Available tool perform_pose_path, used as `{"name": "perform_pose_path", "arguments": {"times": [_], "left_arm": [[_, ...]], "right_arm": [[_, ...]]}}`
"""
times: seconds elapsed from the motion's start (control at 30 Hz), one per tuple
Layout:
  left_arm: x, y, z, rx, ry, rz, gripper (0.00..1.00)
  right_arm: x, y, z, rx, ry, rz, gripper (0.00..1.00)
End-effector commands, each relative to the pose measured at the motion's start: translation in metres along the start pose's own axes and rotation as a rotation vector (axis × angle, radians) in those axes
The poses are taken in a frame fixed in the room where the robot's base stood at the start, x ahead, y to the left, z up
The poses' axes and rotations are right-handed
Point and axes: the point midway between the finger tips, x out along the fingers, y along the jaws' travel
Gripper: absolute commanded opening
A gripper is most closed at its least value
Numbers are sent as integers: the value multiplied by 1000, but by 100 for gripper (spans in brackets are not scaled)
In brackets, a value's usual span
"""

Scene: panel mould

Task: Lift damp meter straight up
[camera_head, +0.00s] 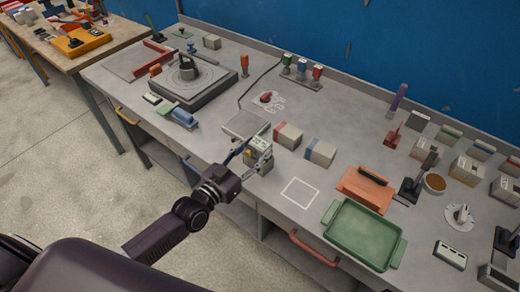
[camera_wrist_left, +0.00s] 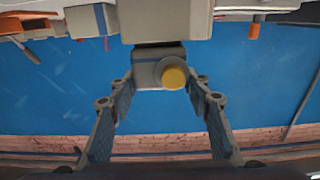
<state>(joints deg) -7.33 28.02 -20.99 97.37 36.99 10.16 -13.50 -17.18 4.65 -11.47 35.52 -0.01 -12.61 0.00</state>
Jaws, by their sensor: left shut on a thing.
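The damp meter (camera_head: 264,161) is a small grey box with a yellow round knob, near the front edge of the grey bench in the head view. In the left wrist view the grey box (camera_wrist_left: 146,72) with its yellow knob shows between the finger ends. My left gripper (camera_head: 248,151) reaches it from the front left, its two fingers at the sides of the box, and is shut on it. Whether the box touches the bench is hard to tell. My right gripper is not in view.
A red-and-grey block (camera_head: 288,135) and a blue-and-grey block (camera_head: 320,152) stand close behind and right. A flat grey plate (camera_head: 245,125) lies behind the meter. A white square outline (camera_head: 300,193) on the bench is empty. A green tray (camera_head: 362,235) is farther right.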

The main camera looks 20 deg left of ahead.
Motion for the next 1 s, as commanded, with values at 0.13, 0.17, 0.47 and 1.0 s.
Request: {"name": "perform_pose_path", "arguments": {"times": [0.13, 0.17, 0.47, 1.0], "left_arm": [[0, 0, 0, 0, 0, 0, 8], [0, 0, -2, 1, 4, 0, 8], [0, 0, -6, 0, 5, -1, 8], [0, 0, -125, 2, 12, -2, 8]], "right_arm": [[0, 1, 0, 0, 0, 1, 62], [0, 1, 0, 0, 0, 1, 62], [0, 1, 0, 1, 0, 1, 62], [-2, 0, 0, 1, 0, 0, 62]]}}
